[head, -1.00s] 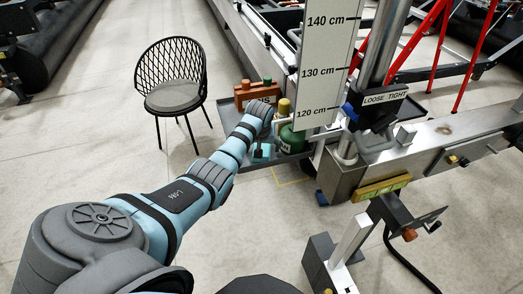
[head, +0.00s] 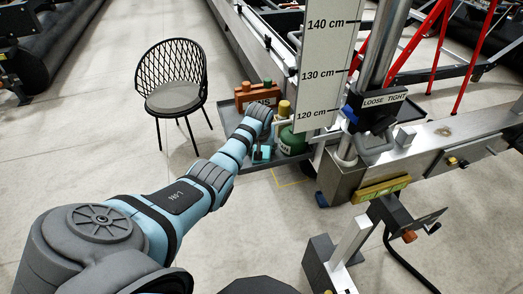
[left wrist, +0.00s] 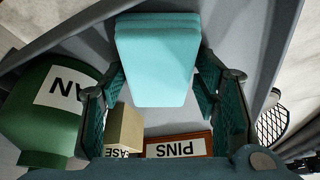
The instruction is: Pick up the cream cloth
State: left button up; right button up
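No cream cloth shows. A folded turquoise cloth-like thing (left wrist: 157,60) lies on the grey tray (left wrist: 245,40) in the left wrist view. My left gripper (left wrist: 160,88) has its dark green fingers spread, one on either side of the near part of this thing. I see no clear squeeze on it. In the head view my left gripper (head: 261,152) is over the tray, and my arm hides most of the turquoise thing. My right gripper is not in view.
A green canister (head: 292,139) stands close right of the gripper. An orange-brown PINS box (left wrist: 180,145) and a tan box (left wrist: 125,128) sit on the tray. A tall measuring board (head: 321,75) rises to the right. A black chair (head: 172,80) stands left, with open floor around it.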

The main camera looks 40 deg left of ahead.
aim_at(262, 149)
pick_arm(q)
jog(key=shift+d, duration=0.15)
jog(key=c, duration=0.5)
jog(key=shift+o, duration=0.2)
jog(key=shift+r, duration=0.15)
notch_tip(262, 149, up, 3)
jog(key=shift+w+r, duration=0.15)
jog(key=shift+r, duration=0.05)
jog(key=shift+s+d+r+p, duration=0.1)
jog(key=shift+s+d+p, duration=0.1)
jog(key=shift+s+p, duration=0.25)
jog(key=s+d+p, duration=0.1)
jog(key=s+d, duration=0.8)
jog(key=s, duration=0.5)
jog(key=shift+s+d, duration=0.15)
jog(key=shift+s, duration=0.1)
